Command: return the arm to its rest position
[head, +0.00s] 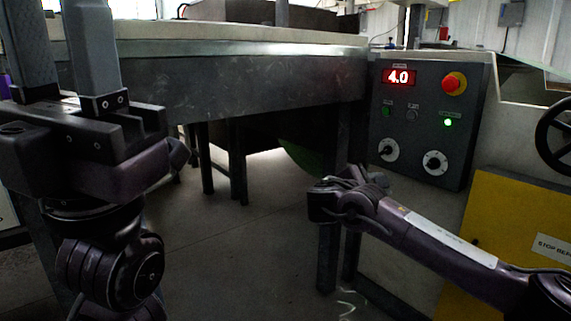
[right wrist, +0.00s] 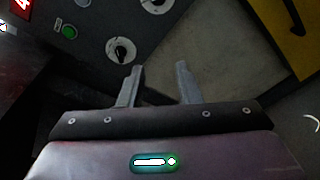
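My right arm reaches in from the right in the head view, and its gripper (head: 352,177) is in front of and below the control panel (head: 416,158). In the right wrist view the two fingers of my right gripper (right wrist: 158,84) stand apart with nothing between them. The panel's lower knobs show just beyond them, apart from the fingers. My left gripper (head: 75,45) is upright at the left edge of the head view. Its two fingers stand apart at the base, and their tips are cut off by the frame.
The panel has a red display reading 4.0, a red emergency button (head: 454,83), a lit green lamp (head: 448,122) and two dials. A long metal table (head: 250,85) runs across the back. A yellow panel (head: 510,225) and a black handwheel (head: 556,135) are at right. Open floor (head: 250,255) lies between my arms.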

